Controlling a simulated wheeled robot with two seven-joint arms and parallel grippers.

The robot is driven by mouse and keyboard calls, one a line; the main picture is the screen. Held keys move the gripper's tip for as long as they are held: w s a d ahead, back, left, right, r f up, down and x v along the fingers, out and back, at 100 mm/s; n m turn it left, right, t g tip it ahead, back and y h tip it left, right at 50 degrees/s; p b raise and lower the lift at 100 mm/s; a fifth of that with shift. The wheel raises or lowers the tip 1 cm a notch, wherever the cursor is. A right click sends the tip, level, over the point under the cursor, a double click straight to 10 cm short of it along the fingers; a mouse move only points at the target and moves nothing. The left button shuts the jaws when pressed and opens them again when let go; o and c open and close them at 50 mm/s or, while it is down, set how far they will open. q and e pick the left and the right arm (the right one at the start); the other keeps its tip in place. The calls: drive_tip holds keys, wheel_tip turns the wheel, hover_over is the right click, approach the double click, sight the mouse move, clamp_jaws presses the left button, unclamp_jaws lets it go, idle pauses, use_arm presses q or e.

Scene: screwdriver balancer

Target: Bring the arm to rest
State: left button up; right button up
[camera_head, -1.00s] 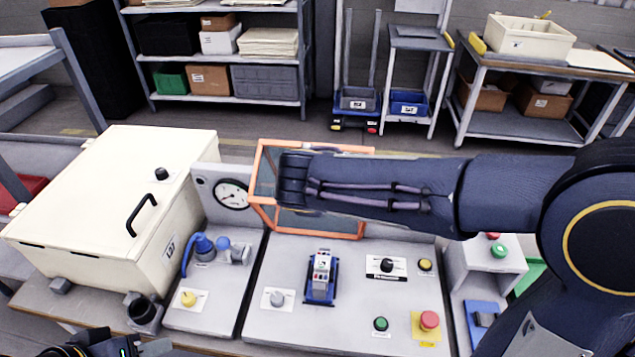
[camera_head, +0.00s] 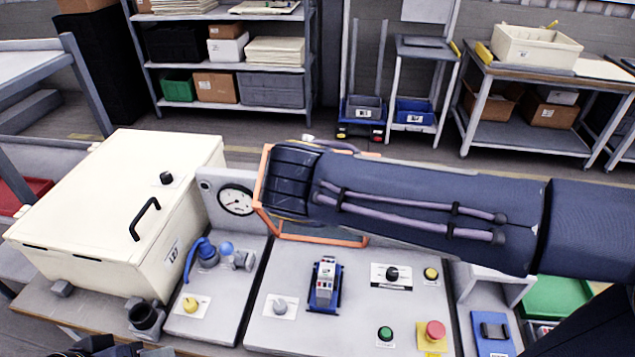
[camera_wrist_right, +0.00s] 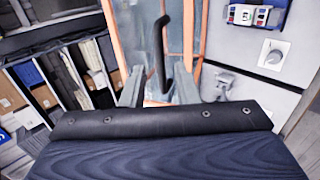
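My right arm (camera_head: 430,213) reaches in from the right and crosses above the panel, its wrist end in front of the orange-framed clear guard (camera_head: 267,180). In the right wrist view my right gripper (camera_wrist_right: 172,88) has its two grey fingers apart with nothing held between them. A black bar handle (camera_wrist_right: 160,50) on the guard shows past and between the fingertips; I cannot tell the exact gap. The right fingers are hidden in the head view. Only a dark piece of my left gripper (camera_head: 100,347) shows at the bottom left edge, its fingers unclear.
A cream box (camera_head: 115,210) with a black handle stands left of a gauge (camera_head: 236,200). The grey panel (camera_head: 265,325) bears a blue-based device (camera_head: 325,284), knobs and a red button (camera_head: 435,330) below my right arm. Shelves (camera_head: 225,105) and a bench stand behind.

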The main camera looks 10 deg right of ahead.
drive_tip(key=shift+d, duration=0.1)
drive_tip(key=s+d+f+m+g+y, duration=0.1)
drive_tip(key=s+d+f+m+g, duration=0.1)
drive_tip(key=s+d+f+m, duration=0.3)
drive_tip(key=s+d+f+m+g+y, duration=0.2)
drive_tip(key=s+d, duration=0.2)
drive_tip(key=d, duration=0.3)
drive_tip(key=s+f+m+y, duration=0.3)
drive_tip(key=s+f+m, duration=0.1)
drive_tip(key=s+m, duration=0.5)
drive_tip(key=shift+s+d+t+y, duration=0.3)
drive_tip(key=shift+s+d+t, duration=0.1)
drive_tip(key=shift+s, duration=0.8)
